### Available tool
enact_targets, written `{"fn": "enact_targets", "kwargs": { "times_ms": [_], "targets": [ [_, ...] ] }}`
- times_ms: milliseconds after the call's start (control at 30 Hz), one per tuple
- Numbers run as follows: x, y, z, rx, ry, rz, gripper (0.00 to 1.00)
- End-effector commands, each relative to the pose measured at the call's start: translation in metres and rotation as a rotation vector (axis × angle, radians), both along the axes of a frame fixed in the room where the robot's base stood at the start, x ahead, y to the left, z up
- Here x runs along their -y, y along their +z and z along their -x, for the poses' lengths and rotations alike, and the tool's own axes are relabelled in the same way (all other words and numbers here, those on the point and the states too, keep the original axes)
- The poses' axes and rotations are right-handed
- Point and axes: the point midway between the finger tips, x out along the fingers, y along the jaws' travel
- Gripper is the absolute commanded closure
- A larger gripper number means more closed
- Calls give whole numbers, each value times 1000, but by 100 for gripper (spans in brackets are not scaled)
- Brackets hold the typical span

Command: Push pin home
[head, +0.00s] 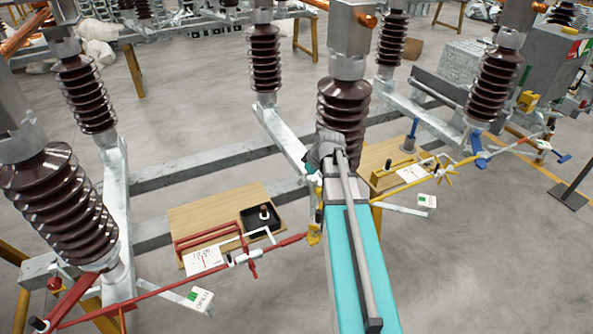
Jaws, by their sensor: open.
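I cannot single out the pin for certain in the head view. A small dark-topped, pale upright piece (264,212) stands in a black tray (257,228) on the left wooden board. A silver coupling (245,258) sits on the red rod (160,292), with a red handle beside it. A yellow rod (408,187) with a yellow spoked handle (445,173) runs to the right. My teal arm rises from the bottom up to a grey joint in front of the middle insulator. My gripper's fingers do not show; the arm and frame may hide them.
Brown ribbed insulators (58,205) stand on grey steel beams (205,165). A red frame (207,242) and a white card lie on the left board (215,208). A blue upright tool (411,135) stands on the right board.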

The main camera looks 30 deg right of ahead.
Motion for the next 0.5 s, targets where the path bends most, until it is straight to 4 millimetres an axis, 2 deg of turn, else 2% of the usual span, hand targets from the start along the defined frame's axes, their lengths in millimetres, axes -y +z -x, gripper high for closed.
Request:
{"fn": "enact_targets", "kwargs": {
  "times_ms": [500],
  "targets": [
    [-1, -9, -35, 2, -303, 0, 29]
  ]
}}
